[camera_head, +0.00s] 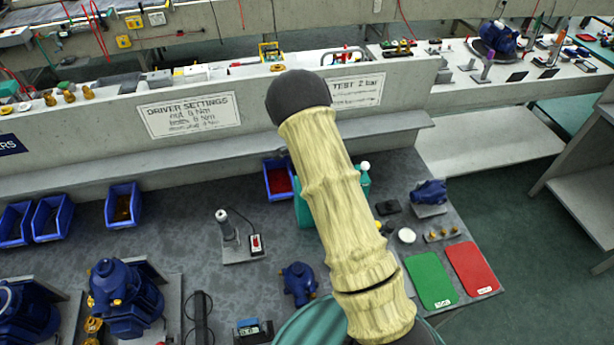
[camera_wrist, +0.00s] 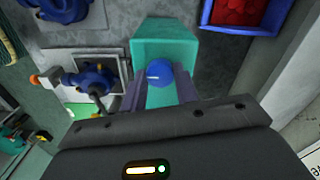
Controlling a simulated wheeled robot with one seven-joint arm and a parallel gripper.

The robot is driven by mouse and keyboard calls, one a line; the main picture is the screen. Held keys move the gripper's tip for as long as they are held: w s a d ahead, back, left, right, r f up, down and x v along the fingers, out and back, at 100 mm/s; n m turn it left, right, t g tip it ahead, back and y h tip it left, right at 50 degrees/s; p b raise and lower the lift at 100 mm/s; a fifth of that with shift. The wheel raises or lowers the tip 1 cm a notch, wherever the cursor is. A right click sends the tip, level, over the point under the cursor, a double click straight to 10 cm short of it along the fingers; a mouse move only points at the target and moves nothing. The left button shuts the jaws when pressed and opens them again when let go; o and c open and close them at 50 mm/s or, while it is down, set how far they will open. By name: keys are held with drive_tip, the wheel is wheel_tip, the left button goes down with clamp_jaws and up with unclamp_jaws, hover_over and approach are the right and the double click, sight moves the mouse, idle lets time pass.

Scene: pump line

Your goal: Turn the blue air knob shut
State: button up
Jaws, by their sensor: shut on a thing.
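The blue air knob (camera_wrist: 159,73) shows in the wrist view as a round cap with a short white mark, on a teal block (camera_wrist: 165,40). My gripper (camera_wrist: 159,84) has its two purple-grey fingers on either side of the knob and is shut on it. The white mark lies roughly sideways in the picture. In the head view my arm covers the knob and gripper; only parts of the teal block (camera_head: 303,212) show beside it.
A blue bin with red contents (camera_head: 278,180) stands close to the block; it also shows in the wrist view (camera_wrist: 245,14). A blue pump on a plate (camera_wrist: 95,80) is near my gripper's left. Green (camera_head: 431,281) and red (camera_head: 472,269) mats lie at the bench's right.

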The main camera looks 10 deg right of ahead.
drive_tip(key=o, duration=1)
drive_tip(key=shift+d, duration=0.1)
wheel_tip(320, 180, up, 18)
drive_tip(key=b, duration=0.3)
drive_tip(key=shift+f, duration=0.25)
drive_tip(key=s+n+t, duration=0.1)
drive_tip(key=s+n, duration=0.4)
drive_tip(key=s, duration=0.3)
drive_tip(key=s+f+n, duration=0.1)
drive_tip(key=s+n, duration=0.4)
drive_tip(key=s, duration=0.4)
drive_tip(key=s+f+n+t, duration=0.1)
drive_tip(key=s+n, duration=0.4)
drive_tip(key=s, duration=0.3)
drive_tip(key=shift+s+t, duration=0.3)
